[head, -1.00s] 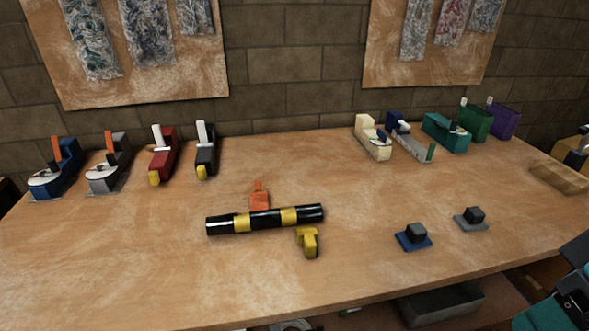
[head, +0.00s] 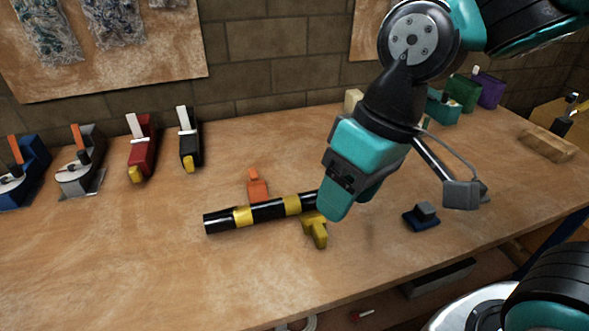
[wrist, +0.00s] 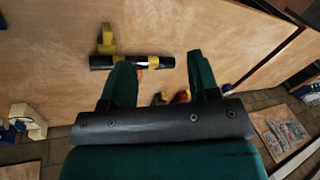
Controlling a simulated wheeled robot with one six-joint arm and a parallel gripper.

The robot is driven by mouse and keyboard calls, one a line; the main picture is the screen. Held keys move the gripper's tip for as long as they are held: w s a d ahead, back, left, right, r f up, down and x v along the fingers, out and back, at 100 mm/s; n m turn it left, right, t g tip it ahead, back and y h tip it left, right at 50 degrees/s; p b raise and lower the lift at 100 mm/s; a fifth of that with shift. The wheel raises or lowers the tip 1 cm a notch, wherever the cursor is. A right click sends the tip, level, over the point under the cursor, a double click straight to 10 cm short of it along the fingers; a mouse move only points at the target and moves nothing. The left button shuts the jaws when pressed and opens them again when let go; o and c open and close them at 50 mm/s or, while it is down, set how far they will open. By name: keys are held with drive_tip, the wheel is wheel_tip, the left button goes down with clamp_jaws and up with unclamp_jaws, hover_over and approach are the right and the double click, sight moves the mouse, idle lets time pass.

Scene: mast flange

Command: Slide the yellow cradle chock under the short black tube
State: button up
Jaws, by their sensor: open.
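The short black tube (head: 267,212) with yellow bands lies on the bench; it also shows in the wrist view (wrist: 101,63). The yellow cradle chock (head: 317,231) stands in front of the tube's right part in the head view, close to it; I cannot tell whether they touch. In the wrist view the yellow chock (wrist: 106,40) shows beside the tube. An orange chock (head: 257,187) stands behind the tube. My gripper (head: 345,208) is open and empty, above and right of the chock in the head view, and hides the tube's right end there.
A blue-based black block (head: 422,216) sits to the right. A red plane (head: 142,153) and a dark plane (head: 190,145) stand with others at the back left. A wooden block (head: 547,144) is at far right. The bench's front left is clear.

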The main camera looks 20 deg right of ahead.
sight(322, 233)
drive_tip(key=w+d+f+m+h, duration=0.3)
drive_tip(key=w+f+m, duration=0.4)
drive_tip(key=w, duration=0.6)
drive_tip(key=shift+n, duration=0.7)
drive_tip(key=f, duration=0.9)
drive_tip(key=f+b, duration=0.1)
drive_tip(key=f, duration=0.8)
drive_tip(key=shift+s+d+f+b, duration=0.15)
drive_tip(key=shift+d+f+b, duration=0.05)
drive_tip(key=shift+b, duration=0.1)
drive_tip(key=shift+c, duration=0.2)
clamp_jaws()
